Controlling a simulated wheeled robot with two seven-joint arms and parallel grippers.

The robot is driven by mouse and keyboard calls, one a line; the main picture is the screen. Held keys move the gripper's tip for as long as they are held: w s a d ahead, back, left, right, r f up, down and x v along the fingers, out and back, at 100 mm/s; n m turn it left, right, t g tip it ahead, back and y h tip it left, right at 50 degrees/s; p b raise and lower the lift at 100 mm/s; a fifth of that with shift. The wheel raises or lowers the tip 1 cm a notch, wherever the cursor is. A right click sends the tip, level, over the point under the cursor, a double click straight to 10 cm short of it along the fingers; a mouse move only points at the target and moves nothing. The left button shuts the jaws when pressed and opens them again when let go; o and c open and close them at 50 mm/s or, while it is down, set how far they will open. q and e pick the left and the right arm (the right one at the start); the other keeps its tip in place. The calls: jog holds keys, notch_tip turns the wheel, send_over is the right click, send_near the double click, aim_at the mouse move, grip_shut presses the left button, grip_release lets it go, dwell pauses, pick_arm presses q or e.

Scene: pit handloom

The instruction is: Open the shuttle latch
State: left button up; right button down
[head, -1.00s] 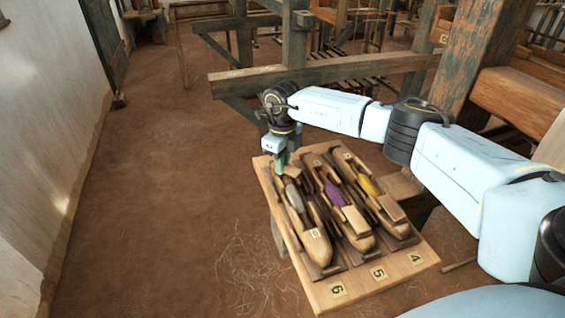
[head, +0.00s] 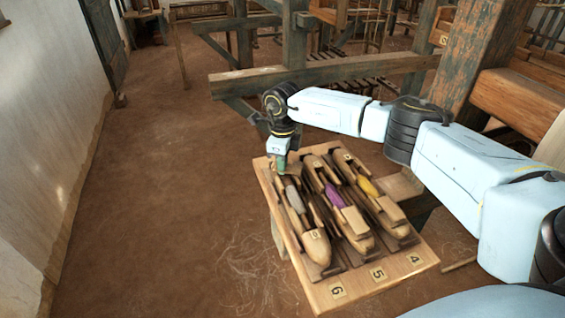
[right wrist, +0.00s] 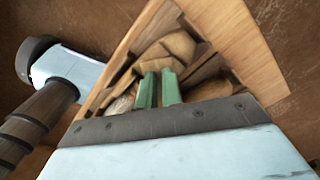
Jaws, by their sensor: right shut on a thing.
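A wooden board (head: 318,298) holds three wooden boat-shaped shuttles side by side. The left shuttle (head: 317,246), in the row marked 6, has a grey bobbin (head: 294,196). The middle shuttle (head: 360,241) has a purple bobbin (head: 334,195) and the right one (head: 399,229) a yellow one (head: 367,186). My right gripper (head: 281,172) points down at the far end of the left shuttle. Its green fingers (right wrist: 159,88) are shut on a small part there, apparently the shuttle latch, which the fingers mostly hide. My left gripper is out of view.
Loom beams (head: 325,72) stand behind the board, and a thick post (head: 462,60) rises at the right. A white wall (head: 45,130) runs along the left. The earth floor (head: 160,220) left of the board is open, with loose thread (head: 250,262) near the board.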

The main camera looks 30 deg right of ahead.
jog(key=n, duration=0.3)
jog(key=shift+n, duration=1.8)
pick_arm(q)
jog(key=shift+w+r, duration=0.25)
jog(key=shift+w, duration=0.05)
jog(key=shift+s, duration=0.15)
pick_arm(e)
jog(key=shift+n, duration=0.3)
jog(key=c, duration=1.8)
grip_release()
jog(key=shift+r, duration=0.1)
